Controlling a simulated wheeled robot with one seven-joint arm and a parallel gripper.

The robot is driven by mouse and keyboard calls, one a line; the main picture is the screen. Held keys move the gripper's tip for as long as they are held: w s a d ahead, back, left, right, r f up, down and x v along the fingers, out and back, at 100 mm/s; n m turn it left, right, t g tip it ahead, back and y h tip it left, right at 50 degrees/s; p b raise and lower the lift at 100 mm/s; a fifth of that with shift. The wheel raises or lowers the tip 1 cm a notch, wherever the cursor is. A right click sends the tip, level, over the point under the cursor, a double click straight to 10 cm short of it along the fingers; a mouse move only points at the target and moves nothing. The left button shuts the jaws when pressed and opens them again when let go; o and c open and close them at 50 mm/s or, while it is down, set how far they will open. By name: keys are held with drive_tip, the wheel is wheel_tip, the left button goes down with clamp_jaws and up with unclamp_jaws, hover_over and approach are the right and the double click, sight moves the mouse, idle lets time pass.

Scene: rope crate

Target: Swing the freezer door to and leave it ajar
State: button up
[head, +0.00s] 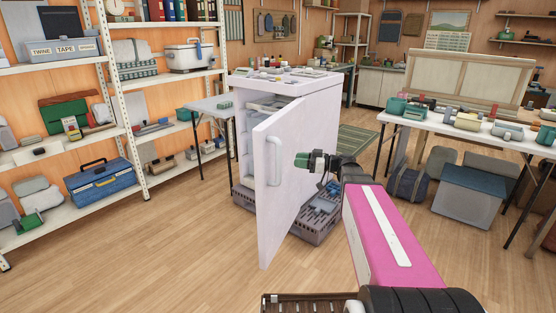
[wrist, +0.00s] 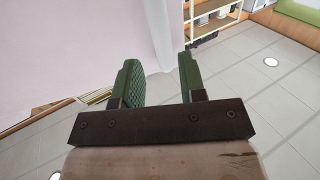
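The white freezer (head: 318,105) stands mid-room. Its door (head: 285,125) is open, standing out toward the camera, with a dark gap and shelves showing behind its free left edge. A vertical white handle (head: 274,162) is on the door's outer face, near that edge. My gripper (head: 299,160) is at handle height, just right of the handle on the outer side; whether it touches the door is unclear. In the wrist view my gripper (wrist: 160,78) has its green fingers apart with nothing between them. A pale surface, apparently the door (wrist: 70,50), fills the upper left there.
Grey crates (head: 318,222) sit under the freezer, and small items cover its top. White shelving (head: 130,85) stands at left, with a blue toolbox (head: 98,184) low down. A cluttered table (head: 480,135) and a grey bin (head: 468,195) are at right. The wooden floor (head: 170,245) at front left is clear.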

drive_tip(key=x, duration=1)
drive_tip(key=shift+a, duration=0.3)
clamp_jaws()
